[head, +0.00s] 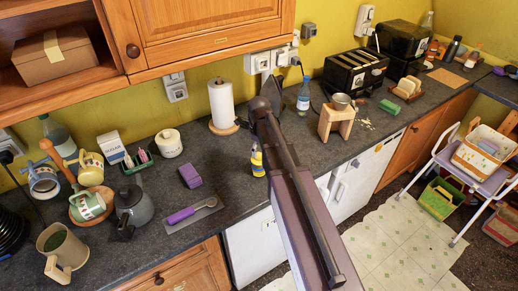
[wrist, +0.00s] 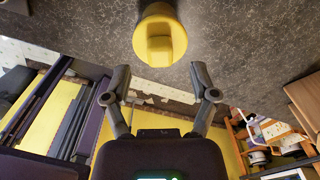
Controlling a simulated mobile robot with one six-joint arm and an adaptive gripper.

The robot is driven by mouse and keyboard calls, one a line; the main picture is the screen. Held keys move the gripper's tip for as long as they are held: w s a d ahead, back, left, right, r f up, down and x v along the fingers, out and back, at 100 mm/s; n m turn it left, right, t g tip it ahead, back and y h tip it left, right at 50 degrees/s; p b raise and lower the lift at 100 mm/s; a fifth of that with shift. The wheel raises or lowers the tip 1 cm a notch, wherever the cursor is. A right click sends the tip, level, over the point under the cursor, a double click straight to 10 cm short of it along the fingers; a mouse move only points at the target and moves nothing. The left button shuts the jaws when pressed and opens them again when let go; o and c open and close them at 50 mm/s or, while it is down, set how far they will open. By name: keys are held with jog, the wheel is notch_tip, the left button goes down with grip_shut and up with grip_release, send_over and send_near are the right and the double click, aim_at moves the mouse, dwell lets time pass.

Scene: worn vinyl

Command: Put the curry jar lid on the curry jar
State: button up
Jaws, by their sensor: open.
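A yellow round thing with a raised block on top (wrist: 160,38) stands on the counter in the wrist view, beyond my fingertips. I cannot tell for sure whether it is the curry jar lid. In the head view a small yellow container with a dark label (head: 257,163) stands by the counter's front edge, partly behind my arm; it may be the same thing. My gripper (wrist: 160,74) is open and empty, its fingers spread to either side below the yellow thing and not touching it. My arm hides it in the head view. I cannot make out the curry jar with certainty.
A paper towel roll (head: 221,104), a purple sponge (head: 190,176) and a purple-handled scraper (head: 190,213) are left of my arm. A wooden stand with a metal cup (head: 339,118) is to the right. Mugs and a kettle (head: 133,205) crowd the left end. Wall cupboards hang above.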

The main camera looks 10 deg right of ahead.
jog(key=shift+r+p, duration=2.35)
jog(key=shift+r, duration=0.05)
jog(key=shift+r, duration=0.1)
jog(key=s+n, duration=0.1)
jog(key=s+f+n, duration=0.1)
jog(key=shift+a+n+b, duration=0.15)
jog(key=shift+n+b, duration=0.2)
jog(key=shift+n, duration=0.05)
jog(key=s+f+n+b, duration=0.2)
jog(key=s+n, duration=0.5)
jog(key=n, duration=0.5)
jog(key=s+a+f+n+b, duration=0.1)
jog(key=s+f+n+b, duration=0.2)
jog(key=s+n, duration=0.4)
jog(key=n, duration=0.5)
jog(key=shift+a+f+b, duration=0.25)
jog(key=shift+b, duration=0.1)
jog(key=shift+d, duration=0.1)
dwell(0.6)
jog(key=shift+d, duration=0.4)
